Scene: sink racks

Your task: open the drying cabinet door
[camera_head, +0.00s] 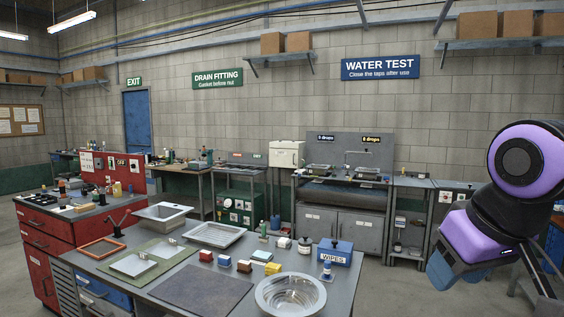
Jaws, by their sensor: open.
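A small cream cabinet (286,154) stands on the back bench, left of the grey test station. It looks like the drying cabinet, though no label on it is readable. Its front appears shut, and a handle is too small to make out. My purple and black arm shows at the right. The blue-grey end of it, my gripper (440,274), points down and left; it is open and holds nothing that I can see. It is far in front of the cabinet and well to its right in the picture, touching nothing. The fingertips are not clearly shown.
A front table (210,289) holds a steel bowl (291,295), trays, small blocks and a blue wipes box (335,251). A red drawer unit (48,243) stands at left. A grey sink station (343,215) is at back. Floor shows free right of the table.

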